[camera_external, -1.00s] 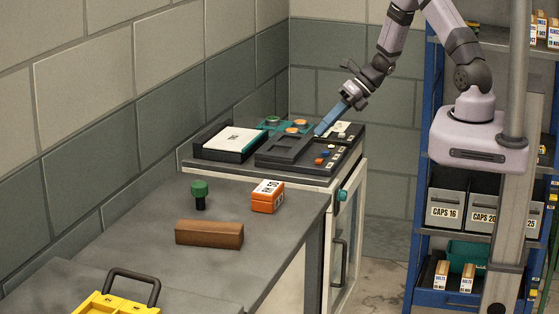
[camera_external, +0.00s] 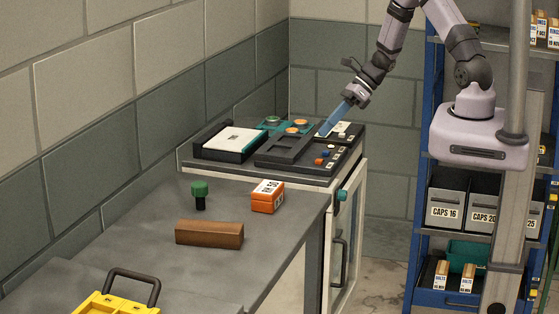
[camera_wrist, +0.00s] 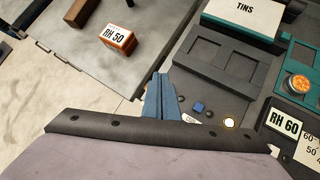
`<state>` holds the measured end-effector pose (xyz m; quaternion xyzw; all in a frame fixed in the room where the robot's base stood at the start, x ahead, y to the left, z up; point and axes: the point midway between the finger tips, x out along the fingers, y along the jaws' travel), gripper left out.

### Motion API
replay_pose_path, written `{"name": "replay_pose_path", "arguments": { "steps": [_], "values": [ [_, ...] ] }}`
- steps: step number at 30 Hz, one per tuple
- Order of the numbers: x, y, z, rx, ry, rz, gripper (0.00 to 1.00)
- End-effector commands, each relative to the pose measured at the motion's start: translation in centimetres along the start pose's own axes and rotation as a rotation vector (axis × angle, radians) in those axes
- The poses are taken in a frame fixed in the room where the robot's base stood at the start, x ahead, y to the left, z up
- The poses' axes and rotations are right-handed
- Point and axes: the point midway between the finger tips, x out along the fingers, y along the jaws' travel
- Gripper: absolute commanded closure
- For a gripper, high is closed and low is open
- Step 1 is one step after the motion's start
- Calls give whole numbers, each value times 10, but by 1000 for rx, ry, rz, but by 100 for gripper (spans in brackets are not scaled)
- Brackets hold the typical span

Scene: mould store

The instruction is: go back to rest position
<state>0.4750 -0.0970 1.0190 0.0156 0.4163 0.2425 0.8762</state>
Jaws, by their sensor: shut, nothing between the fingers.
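My gripper (camera_external: 326,128) is shut and empty. It points down and left over the cabinet top, just above the dark tray area near its back right. In the wrist view its blue fingers (camera_wrist: 163,96) are together, with nothing between them. The fingertips look close above the cabinet's front edge in that view; the exact height is hard to tell.
A shelf unit (camera_external: 421,150) stands right.

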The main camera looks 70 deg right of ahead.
Motion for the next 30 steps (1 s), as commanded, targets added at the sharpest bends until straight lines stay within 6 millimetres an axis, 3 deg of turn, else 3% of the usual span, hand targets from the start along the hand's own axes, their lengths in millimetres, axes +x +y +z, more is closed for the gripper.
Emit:
{"name": "replay_pose_path", "arguments": {
  "steps": [7,12,16,19,22,30],
  "values": [
    [-14,67,-94,-793,211,310,100],
    [-50,102,-144,-1294,289,570,100],
    [-81,120,-169,-1669,347,785,100],
    [-102,127,-176,-1933,421,931,100],
    [-112,131,-170,-2139,492,1008,100],
    [-98,157,-115,-2510,542,929,100]
  ]
}}
